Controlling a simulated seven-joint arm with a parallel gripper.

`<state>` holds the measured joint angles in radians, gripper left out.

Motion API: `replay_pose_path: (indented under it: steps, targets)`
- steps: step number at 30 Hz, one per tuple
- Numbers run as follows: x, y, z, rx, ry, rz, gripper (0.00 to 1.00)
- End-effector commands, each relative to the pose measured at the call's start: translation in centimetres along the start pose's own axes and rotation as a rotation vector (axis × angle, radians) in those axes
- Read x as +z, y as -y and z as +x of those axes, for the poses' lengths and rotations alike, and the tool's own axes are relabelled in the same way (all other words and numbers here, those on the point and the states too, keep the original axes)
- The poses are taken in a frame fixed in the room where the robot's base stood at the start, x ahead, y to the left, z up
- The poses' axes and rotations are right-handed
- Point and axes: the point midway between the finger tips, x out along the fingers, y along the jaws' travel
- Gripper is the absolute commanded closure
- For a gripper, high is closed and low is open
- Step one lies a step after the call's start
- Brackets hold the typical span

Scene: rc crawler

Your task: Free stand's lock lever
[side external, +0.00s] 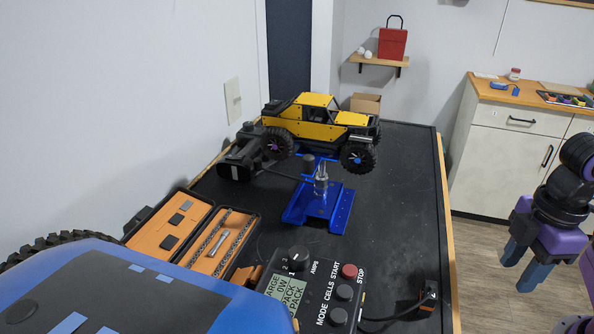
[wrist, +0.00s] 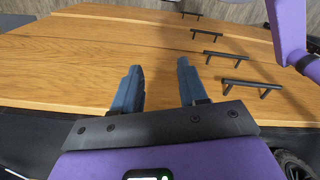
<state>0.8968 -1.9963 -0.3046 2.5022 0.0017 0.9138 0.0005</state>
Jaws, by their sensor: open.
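A blue stand (side external: 318,205) sits on the black bench mat in the side external view and carries a yellow crawler truck (side external: 318,122) above it. A small metallic upright part (side external: 321,176) with a dark knob (side external: 308,163) beside it shows at the stand's middle; I cannot tell which of these is the lock lever. My gripper (side external: 522,268) is at the far right, off the bench and well apart from the stand. In the wrist view my gripper (wrist: 160,85) is open, with nothing between its blue fingers. The stand is not in the wrist view.
A charger (side external: 310,290) with knobs and a cable stands at the bench's front. An open orange-lined tool case (side external: 200,235) lies at the left. Wooden drawer fronts (wrist: 110,60) with black handles face the wrist camera. Bare mat lies right of the stand.

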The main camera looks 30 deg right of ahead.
Motion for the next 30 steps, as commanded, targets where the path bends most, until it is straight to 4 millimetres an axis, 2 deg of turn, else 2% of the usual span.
replay_pose_path:
  steps: [1, 3, 4, 8, 11, 21, 30]
  targets:
    - [0.0, 0.0, 0.0, 0.0, 0.0, 0.0, 0.7]
    - [0.0, 0.0, -0.2, 0.0, -0.001, 0.0, 0.93]
    - [-0.1, 0.0, -0.4, 0.0, -0.002, 0.0, 1.0]
    - [-0.3, 0.0, -2.2, 0.0, -0.009, 0.001, 1.0]
    - [-0.4, 0.0, -4.8, 0.0, -0.012, -0.001, 1.0]
    - [-0.7, 0.0, -16.1, 0.0, -0.011, -0.002, 1.0]
    - [-0.8, 0.1, -23.8, 0.0, -0.004, -0.001, 1.0]
